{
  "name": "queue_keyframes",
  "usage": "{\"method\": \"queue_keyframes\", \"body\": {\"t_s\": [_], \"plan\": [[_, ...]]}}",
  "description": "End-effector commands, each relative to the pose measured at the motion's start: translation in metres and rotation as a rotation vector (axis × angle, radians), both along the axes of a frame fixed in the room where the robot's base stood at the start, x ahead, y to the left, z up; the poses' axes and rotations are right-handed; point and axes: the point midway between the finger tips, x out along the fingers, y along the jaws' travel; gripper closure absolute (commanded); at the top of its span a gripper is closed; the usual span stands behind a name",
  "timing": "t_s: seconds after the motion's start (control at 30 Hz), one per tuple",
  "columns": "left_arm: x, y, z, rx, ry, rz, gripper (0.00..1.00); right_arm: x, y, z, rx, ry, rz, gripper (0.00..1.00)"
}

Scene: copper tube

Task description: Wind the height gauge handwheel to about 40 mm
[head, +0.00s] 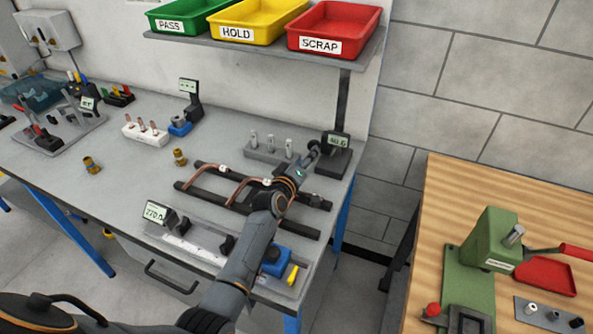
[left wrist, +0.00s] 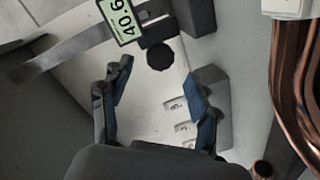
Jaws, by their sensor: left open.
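The height gauge (head: 337,142) stands at the back right of the grey bench, with a dark post and base. Its display reads about 40.6 in the left wrist view (left wrist: 122,18), though the digits are tilted and partly blurred. The handwheel (left wrist: 160,56) is a dark round knob beside the display. My left gripper (left wrist: 160,84) is open and empty. Its two blue-padded fingers are spread, and the handwheel shows just beyond the gap between the tips, apart from them. In the head view my left gripper (head: 308,157) is at the gauge and partly hides it. My right gripper is not in view.
A grey block with several upright pins (head: 268,150) stands close left of the gauge. Bent copper tubes (head: 218,184) lie on dark rails in front. Trays (head: 340,27) sit on a shelf above. A wooden bench with a green press (head: 490,240) stands right, beyond a gap.

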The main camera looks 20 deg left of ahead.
Motion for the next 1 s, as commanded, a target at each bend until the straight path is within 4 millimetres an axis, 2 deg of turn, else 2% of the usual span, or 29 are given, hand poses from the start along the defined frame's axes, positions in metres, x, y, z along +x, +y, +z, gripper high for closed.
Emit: {"method": "queue_keyframes", "body": {"t_s": [0.2,0.4,0.6,1.0], "plan": [[-0.037,0.002,0.004,-0.001,0.002,0.002,0.39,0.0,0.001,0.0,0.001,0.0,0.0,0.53],[-0.06,0.003,0.007,-0.001,0.004,0.0,0.39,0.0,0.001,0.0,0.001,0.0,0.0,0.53],[-0.069,0.004,0.009,-0.001,0.002,0.001,0.39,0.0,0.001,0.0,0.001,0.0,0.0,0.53],[-0.068,0.004,0.009,0.0,0.002,0.0,0.39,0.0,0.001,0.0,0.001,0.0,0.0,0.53]]}}
